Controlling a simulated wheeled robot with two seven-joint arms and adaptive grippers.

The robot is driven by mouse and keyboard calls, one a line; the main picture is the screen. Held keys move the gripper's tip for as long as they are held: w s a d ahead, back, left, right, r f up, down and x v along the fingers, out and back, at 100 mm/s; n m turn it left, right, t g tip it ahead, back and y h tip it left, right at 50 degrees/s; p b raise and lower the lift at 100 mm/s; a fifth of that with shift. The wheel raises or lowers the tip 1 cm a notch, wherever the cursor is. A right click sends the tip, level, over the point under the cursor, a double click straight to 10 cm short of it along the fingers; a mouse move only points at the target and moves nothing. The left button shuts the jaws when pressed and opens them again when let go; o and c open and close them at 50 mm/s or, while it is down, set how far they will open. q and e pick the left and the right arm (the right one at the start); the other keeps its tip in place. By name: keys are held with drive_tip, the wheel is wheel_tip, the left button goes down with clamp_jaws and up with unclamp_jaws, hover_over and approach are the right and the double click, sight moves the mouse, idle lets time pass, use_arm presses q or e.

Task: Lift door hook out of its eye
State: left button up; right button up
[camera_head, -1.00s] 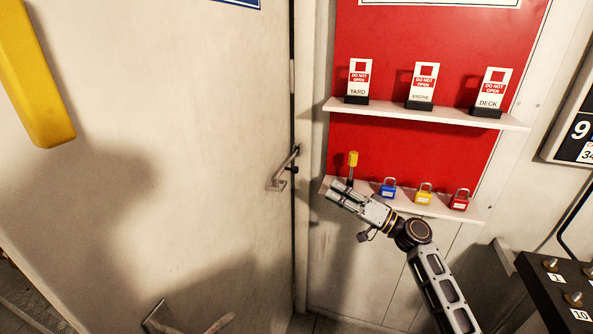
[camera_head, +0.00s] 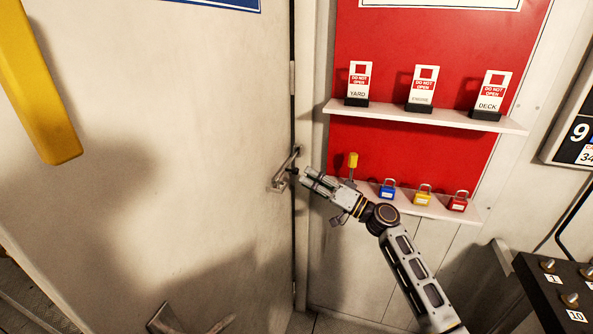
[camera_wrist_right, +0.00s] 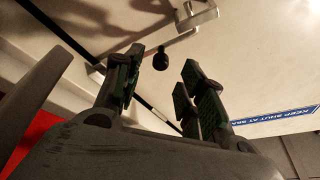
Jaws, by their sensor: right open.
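The metal door hook (camera_head: 285,170) spans the right edge of the pale door (camera_head: 180,130), slanting up toward the frame. A small dark knob shows at its right end. My right gripper (camera_head: 305,177) is just right of the hook, reaching in from the lower right, its fingers pointing left toward the door. In the right wrist view, the fingers (camera_wrist_right: 160,85) are spread with nothing between them. A dark round knob (camera_wrist_right: 160,59) shows beyond the gap between the fingertips, and the metal hook piece (camera_wrist_right: 197,17) lies above it. Exact contact cannot be told. My left gripper is not in view.
Right of the door, a red board carries an upper shelf (camera_head: 425,117) with tags and a lower shelf (camera_head: 410,206) with blue, yellow and red padlocks. A yellow-topped peg (camera_head: 352,162) stands close above my right gripper. A yellow bar (camera_head: 40,80) is at upper left.

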sight(297, 171)
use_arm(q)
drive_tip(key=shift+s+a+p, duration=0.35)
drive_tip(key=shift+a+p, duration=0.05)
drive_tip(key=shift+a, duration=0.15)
use_arm(e)
drive_tip(key=shift+x, duration=2.75)
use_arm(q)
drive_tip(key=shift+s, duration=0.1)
use_arm(e)
clamp_jaws()
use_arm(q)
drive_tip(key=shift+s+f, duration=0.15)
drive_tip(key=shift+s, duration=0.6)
